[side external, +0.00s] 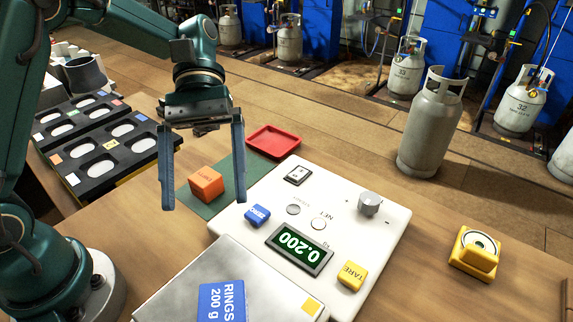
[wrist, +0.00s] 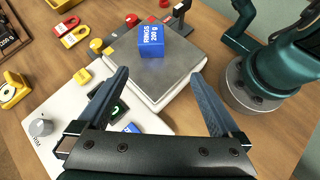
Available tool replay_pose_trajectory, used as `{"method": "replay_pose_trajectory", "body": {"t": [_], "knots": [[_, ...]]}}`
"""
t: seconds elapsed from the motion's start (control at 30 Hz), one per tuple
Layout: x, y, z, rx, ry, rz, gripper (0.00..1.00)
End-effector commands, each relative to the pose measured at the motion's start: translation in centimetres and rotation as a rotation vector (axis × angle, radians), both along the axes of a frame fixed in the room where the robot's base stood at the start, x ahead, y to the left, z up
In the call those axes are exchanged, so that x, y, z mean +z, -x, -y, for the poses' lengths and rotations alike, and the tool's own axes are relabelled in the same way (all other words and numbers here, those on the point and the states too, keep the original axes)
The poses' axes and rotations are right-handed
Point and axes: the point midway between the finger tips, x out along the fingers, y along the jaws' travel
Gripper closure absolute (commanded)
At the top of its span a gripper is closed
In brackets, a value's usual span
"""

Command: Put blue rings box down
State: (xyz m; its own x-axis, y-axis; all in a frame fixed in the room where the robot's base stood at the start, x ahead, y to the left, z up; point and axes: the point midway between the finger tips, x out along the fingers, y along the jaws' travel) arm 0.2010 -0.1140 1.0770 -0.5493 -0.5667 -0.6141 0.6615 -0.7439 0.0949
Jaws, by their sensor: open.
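The blue rings box (side external: 222,301), marked "RINGS 200 g", sits on the steel plate (side external: 180,285) of the scales, cut off by the bottom edge of the side view. In the wrist view the whole box (wrist: 151,41) stands upright on the plate (wrist: 180,62), beyond my fingertips and apart from them. The white scale body (side external: 350,235) carries a display (side external: 299,249) reading 0.200. My gripper (side external: 204,204) is open and empty, raised behind the plate in the side view. Its two fingers also show in the wrist view (wrist: 160,74), spread wide.
An orange block (side external: 206,183) lies on a green mat (side external: 228,172) near a red tray (side external: 274,141). Black trays with round wells (side external: 103,140) are at left. A yellow item (side external: 475,252) lies at right. A grey gas cylinder (side external: 431,125) stands behind the bench.

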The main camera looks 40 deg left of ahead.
Motion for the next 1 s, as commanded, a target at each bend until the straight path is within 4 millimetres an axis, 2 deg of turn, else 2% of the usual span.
{"method": "replay_pose_trajectory", "body": {"t": [0.3, 0.6, 0.8, 1.0], "knots": [[0.6, 2.9, -2.4, -0.179, -0.225, 0.526, 0.0], [0.7, 4.2, -5.5, -0.386, -0.434, 0.999, 0.0], [0.9, 4.3, -6.9, -0.497, -0.54, 1.22, 0.0], [1.0, 4.3, -7.3, -0.538, -0.579, 1.297, 0.0]]}}
